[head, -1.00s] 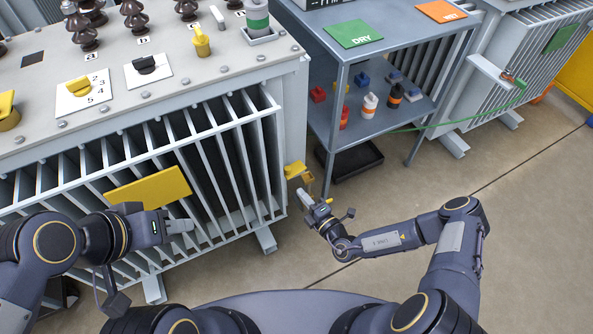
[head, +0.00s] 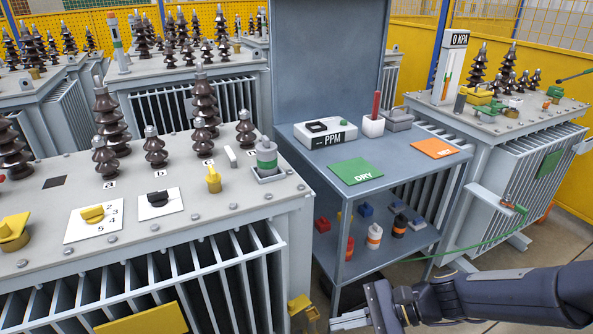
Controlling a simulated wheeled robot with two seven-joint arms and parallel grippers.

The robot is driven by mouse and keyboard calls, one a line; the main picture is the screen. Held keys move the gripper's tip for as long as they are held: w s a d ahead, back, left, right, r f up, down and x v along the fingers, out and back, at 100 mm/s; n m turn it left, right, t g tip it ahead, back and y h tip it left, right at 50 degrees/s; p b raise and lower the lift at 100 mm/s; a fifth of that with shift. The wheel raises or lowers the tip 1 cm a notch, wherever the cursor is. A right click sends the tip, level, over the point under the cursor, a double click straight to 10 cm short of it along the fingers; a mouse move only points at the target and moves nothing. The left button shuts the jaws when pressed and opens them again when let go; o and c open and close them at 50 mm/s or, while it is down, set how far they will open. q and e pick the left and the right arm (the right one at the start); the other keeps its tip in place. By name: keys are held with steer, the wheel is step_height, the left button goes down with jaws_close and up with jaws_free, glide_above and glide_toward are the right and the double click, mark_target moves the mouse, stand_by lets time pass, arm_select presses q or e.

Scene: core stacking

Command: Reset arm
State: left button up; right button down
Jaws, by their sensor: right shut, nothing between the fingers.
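My right gripper (head: 352,318) shows at the bottom of the head view, with its arm coming in from the right. Its fingers are shut with nothing between them. It is in front of the grey bench (head: 300,150), low beside the yellow valve (head: 302,308) at the corner of the near transformer (head: 215,222). It looks apart from both. My left gripper is not in the picture.
The bench carries a PPM meter (head: 325,134), a green DRY mat (head: 356,171) and an orange WET mat (head: 436,148). Several small bottles stand on its lower shelf. Brown insulators (head: 204,98) rise from the near transformer. A green hose (head: 470,246) runs at right.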

steer(key=s+d+r+n+t+h, duration=0.3)
steer(key=s+d+n+h, duration=0.2)
steer(key=s+d+n, duration=0.15)
steer(key=s+d+r+n+t+h, duration=0.3)
steer(key=s+d+r+n+h, duration=0.15)
steer(key=s+n, duration=0.2)
step_height(320, 180, up, 18)
steer(key=m+p, duration=0.1)
steer(key=p, duration=1.8)
steer(key=shift+d+g, duration=0.15)
steer(key=shift+g, duration=0.25)
steer(key=shift+s+f, duration=0.1)
steer(key=shift+f, duration=0.05)
